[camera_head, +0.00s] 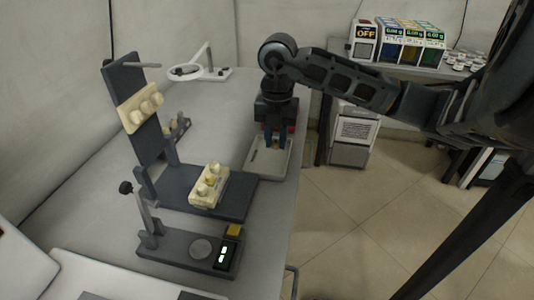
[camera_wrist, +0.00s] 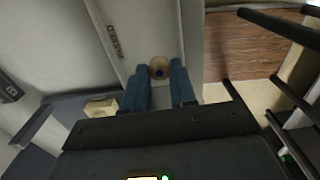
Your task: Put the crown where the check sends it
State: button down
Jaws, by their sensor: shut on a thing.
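My gripper (camera_head: 275,143) is over the light tray (camera_head: 254,170) on the right side of the bench. In the wrist view my gripper (camera_wrist: 161,88) has its blue fingers closed on the crown (camera_wrist: 158,66), a small beige round piece with a dark spot in its middle. The crown is between the fingertips, low over the tray (camera_wrist: 123,62), which carries lettering that looks like "PASSED". I cannot tell whether the crown touches the tray. In the head view the fingers mostly hide the crown.
A dark stand holds a cream upper cast (camera_head: 140,108) and a cream lower cast (camera_head: 208,187). In front is a gauge base (camera_head: 175,246) with a round pad and a lit display (camera_head: 225,253). A ring magnifier (camera_head: 185,72) stands behind. Coloured boxes (camera_head: 408,45) sit on the back-right table.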

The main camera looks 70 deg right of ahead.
aim_at(267, 166)
jog(key=shift+w+a+f, duration=0.3)
jog(key=shift+w+f, duration=0.1)
jog(key=shift+w, duration=0.1)
jog(key=shift+w+a+f, duration=0.3)
jog(key=shift+w+f, duration=0.05)
jog(key=shift+w, duration=0.15)
jog(key=shift+f, duration=2)
jog(key=shift+f, duration=0.1)
jog(key=c, duration=0.9)
grip_release()
notch_tip(267, 166, up, 12)
